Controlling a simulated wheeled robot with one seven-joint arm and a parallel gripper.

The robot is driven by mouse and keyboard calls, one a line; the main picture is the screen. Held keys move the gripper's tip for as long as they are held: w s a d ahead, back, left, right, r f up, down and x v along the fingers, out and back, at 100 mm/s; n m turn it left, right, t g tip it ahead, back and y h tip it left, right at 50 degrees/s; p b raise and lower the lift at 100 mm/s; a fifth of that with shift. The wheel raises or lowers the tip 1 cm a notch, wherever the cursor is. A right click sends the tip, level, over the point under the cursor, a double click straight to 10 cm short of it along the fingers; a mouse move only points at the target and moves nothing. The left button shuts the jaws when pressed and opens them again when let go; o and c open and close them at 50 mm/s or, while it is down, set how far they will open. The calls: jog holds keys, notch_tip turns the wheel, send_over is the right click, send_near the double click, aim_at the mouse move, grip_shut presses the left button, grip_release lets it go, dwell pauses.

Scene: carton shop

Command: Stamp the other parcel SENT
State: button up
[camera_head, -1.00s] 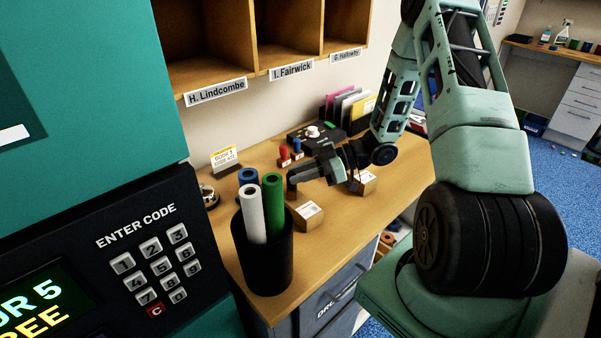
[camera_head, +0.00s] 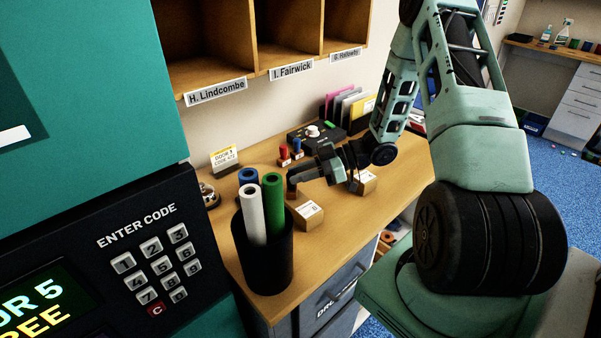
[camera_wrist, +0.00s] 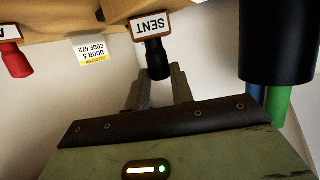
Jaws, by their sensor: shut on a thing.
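The SENT stamp (camera_wrist: 148,24) has a brown block with a white label and a black handle, and appears upside down in the wrist view. My gripper (camera_wrist: 158,84) is shut on the black handle. In the head view my gripper (camera_head: 292,177) is low over the desk, behind the tube pot; the stamp there is small and dark. One parcel (camera_head: 308,213), a small brown box with a white label, sits just right of and nearer than the gripper. Another parcel (camera_head: 366,183) lies farther right under my arm. Whether either label bears a stamp mark is too small to tell.
A black pot (camera_head: 264,255) with blue, white and green tubes stands close in front. A red-handled stamp (camera_head: 284,154) and a blue one stand behind the gripper, near a door-code card (camera_head: 224,160). Pigeonholes (camera_head: 275,40) hang above. The desk's front right is clear.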

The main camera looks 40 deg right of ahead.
dwell(0.3)
notch_tip(320, 180, up, 7)
jog(key=p, duration=0.6)
dwell(0.9)
